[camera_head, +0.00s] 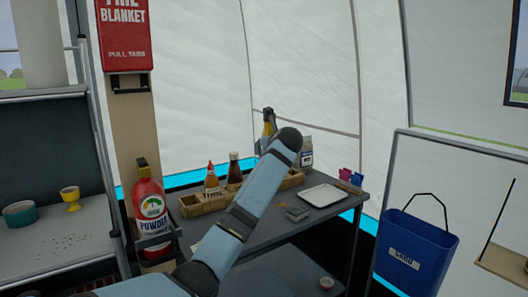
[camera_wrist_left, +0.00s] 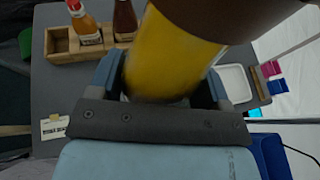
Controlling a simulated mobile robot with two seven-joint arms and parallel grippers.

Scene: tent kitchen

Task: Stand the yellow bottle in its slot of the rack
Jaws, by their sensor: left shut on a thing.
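The yellow bottle (camera_wrist_left: 172,55) fills the middle of the left wrist view, with a brown part at its top. My left gripper (camera_wrist_left: 163,88) is shut on it, one finger on each side. In the head view the bottle (camera_head: 267,130) shows partly behind my left arm, above the back of the table. The wooden rack (camera_head: 190,208) stands on the table below it. The rack's left end compartment (camera_wrist_left: 59,40) is empty. My right gripper is out of view.
A white tray (camera_head: 323,195) and a small grey object (camera_head: 297,213) lie right of the rack. A white container (camera_head: 306,153) stands behind it. A red extinguisher (camera_head: 150,210) is at the table's left, and a blue bucket (camera_head: 415,252) hangs at right.

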